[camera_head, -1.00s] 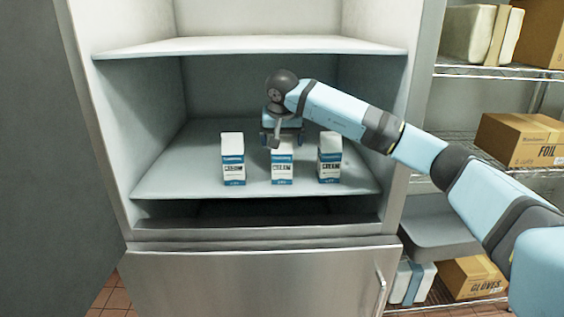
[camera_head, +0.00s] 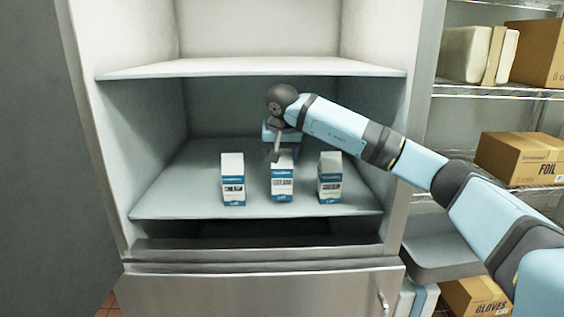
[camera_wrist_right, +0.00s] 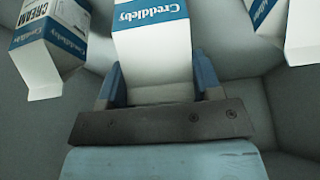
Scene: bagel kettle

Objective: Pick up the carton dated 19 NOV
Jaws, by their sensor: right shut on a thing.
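Three white and blue cream cartons stand in a row in the fridge: the left carton (camera_head: 233,180), the middle carton (camera_head: 282,184) and the right carton (camera_head: 329,178). No date is readable on any of them. My right gripper (camera_head: 280,152) is shut on the top part of the middle carton from behind and above. In the right wrist view the middle carton (camera_wrist_right: 152,45) sits between the fingers of the right gripper (camera_wrist_right: 160,88). The other cartons are apart from it, one on each side. Whether the middle carton is clear of the shelf is hard to tell. My left gripper is out of view.
The cartons' shelf (camera_head: 165,203) has bare room at both sides. An upper shelf (camera_head: 250,67) lies above my right wrist. The fridge's right wall stands beside my arm. A wire rack at right holds a FOIL box (camera_head: 518,158) and a GLOVES box (camera_head: 475,297).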

